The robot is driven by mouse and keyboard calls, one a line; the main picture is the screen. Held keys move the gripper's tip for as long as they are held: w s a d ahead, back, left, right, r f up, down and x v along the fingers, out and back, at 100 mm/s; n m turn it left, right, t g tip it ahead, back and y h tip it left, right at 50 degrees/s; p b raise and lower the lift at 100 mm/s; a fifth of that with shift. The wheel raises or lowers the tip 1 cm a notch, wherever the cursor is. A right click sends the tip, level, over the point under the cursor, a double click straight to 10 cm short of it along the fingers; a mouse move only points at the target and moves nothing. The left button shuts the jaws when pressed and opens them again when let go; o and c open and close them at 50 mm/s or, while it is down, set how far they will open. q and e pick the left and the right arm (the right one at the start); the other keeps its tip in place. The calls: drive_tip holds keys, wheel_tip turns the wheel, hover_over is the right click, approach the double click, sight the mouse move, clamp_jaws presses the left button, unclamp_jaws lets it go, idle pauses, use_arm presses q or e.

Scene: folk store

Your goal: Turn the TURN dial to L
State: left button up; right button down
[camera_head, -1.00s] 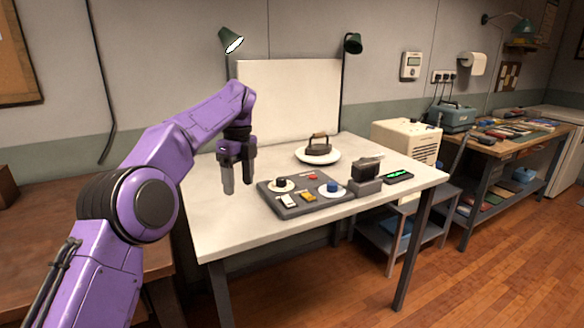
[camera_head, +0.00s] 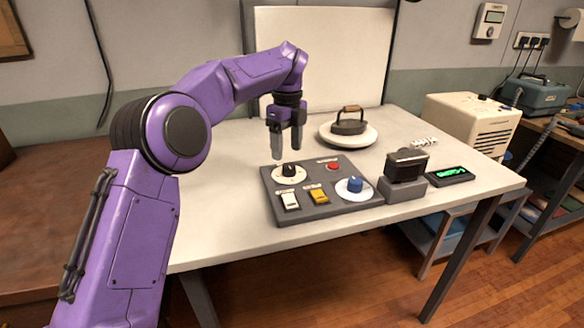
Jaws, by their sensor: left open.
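A grey control panel (camera_head: 318,209) lies on the white table. It carries a black-knobbed dial (camera_head: 288,170) on a white disc at its back left and a blue-knobbed dial (camera_head: 355,185) on a white disc at its front right. The labels are too small to read, so I cannot tell which dial is TURN or where L is. My left gripper (camera_head: 286,150) is open and points down, with its fingertips just above the black knob in the picture. I cannot tell whether they touch it. My right gripper is not in view.
The panel also has a white switch (camera_head: 290,201), a yellow switch (camera_head: 319,196) and a red button (camera_head: 333,166). To its right stand a dark device on a grey block (camera_head: 402,190) and a green display (camera_head: 450,173). An iron (camera_head: 348,125) rests on a white plate behind.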

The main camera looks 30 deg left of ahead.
sight(290, 164)
use_arm(q)
drive_tip(key=shift+s+f, duration=0.6)
drive_tip(key=shift+f, duration=0.3)
drive_tip(key=f, duration=0.1)
drive_tip(key=w+f, duration=0.2)
drive_tip(key=f, duration=0.1)
drive_tip(key=shift+w+b, duration=0.25)
drive_tip(key=shift+b, duration=0.1)
drive_tip(key=shift+s+r, duration=0.35)
drive_tip(key=shift+s, duration=0.15)
drive_tip(key=shift+c, duration=0.8)
drive_tip(key=c, duration=0.9)
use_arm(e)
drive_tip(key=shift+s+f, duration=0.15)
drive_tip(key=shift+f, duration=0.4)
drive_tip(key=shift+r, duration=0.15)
